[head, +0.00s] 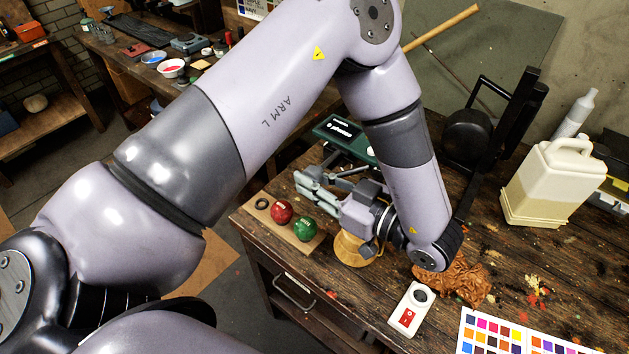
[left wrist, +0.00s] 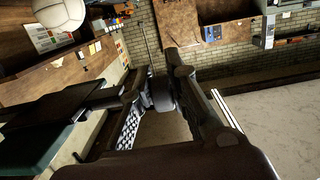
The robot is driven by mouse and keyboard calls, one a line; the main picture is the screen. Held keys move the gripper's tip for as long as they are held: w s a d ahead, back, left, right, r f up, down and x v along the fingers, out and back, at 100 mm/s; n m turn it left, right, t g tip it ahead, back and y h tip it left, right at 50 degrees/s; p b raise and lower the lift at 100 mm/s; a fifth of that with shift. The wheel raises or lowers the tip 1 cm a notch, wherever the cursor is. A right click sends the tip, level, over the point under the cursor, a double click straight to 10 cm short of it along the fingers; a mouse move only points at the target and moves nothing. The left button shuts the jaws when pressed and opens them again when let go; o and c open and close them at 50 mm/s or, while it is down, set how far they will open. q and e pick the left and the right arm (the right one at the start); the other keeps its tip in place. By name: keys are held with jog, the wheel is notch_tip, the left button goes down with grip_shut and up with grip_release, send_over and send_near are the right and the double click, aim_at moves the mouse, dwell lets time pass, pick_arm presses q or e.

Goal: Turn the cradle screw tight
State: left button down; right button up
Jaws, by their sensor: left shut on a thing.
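My left gripper (head: 318,187) reaches over the workbench, its fingers pointing left in the head view. In the left wrist view its fingers (left wrist: 160,98) are closed around a dark rounded knob (left wrist: 162,95), which looks like the cradle screw. A round wooden stand (head: 352,250), possibly part of the cradle, sits below the gripper. The gripper and arm hide much of this area, so I cannot tell how far in the screw is. My right gripper is not in view.
A red ball (head: 281,212) and a green ball (head: 305,229) rest on a wooden board at the bench's front edge. A white switch box (head: 409,309) and crumpled brown leather (head: 462,279) lie to the right. A green device (head: 343,133) and a jug (head: 553,185) stand farther back.

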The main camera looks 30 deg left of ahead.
pick_arm(q)
jog(key=shift+s+f, duration=0.1)
jog(key=shift+f, duration=0.1)
jog(key=c, duration=1.5)
grip_release()
jog(key=shift+c, duration=0.2)
jog(key=shift+r, duration=0.1)
jog(key=d, duration=0.7)
jog(key=shift+s+d+r, duration=0.25)
jog(key=shift+r, duration=0.2)
jog(key=shift+o, duration=0.4)
